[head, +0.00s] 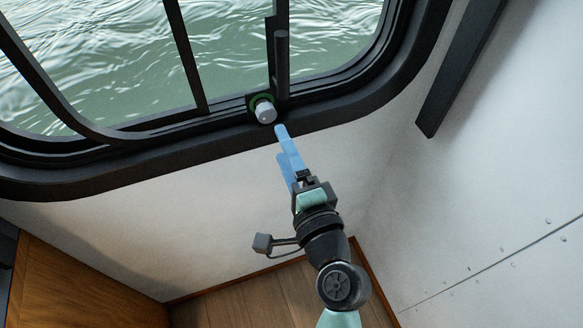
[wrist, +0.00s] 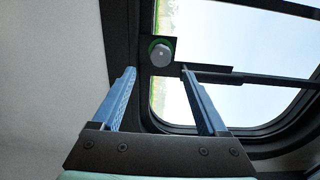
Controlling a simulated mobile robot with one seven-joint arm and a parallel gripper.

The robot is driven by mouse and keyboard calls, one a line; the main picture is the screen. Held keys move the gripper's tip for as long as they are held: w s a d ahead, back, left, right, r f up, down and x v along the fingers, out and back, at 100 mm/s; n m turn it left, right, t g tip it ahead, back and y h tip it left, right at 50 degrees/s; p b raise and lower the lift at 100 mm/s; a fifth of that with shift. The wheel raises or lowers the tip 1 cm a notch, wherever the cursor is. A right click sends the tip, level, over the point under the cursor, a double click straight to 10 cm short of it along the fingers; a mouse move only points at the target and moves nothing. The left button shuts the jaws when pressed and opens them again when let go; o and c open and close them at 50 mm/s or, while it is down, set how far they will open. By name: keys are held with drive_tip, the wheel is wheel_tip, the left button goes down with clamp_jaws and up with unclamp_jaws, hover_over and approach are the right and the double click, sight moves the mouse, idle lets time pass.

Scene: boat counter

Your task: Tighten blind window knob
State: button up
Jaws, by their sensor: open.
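The blind window knob (head: 265,111) is a small grey-white cylinder with a green ring behind it, on the lower part of the black window frame. In the wrist view the knob (wrist: 160,52) shows ahead of the fingertips, between their lines and apart from them. My gripper (head: 281,143) has two blue fingers and stands just below the knob in the head view. It is open and empty; the wrist view shows a wide gap between its fingers (wrist: 158,72). Nothing hides the knob's front.
A dark upright handle (head: 282,62) stands right above the knob. The black window frame (head: 160,165) curves around the glass, with water outside. A dark bar (head: 458,70) is on the white wall at right. A wooden panel (head: 70,285) stands at lower left.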

drive_tip(key=v, duration=0.3)
drive_tip(key=shift+s, duration=0.25)
idle(0.5)
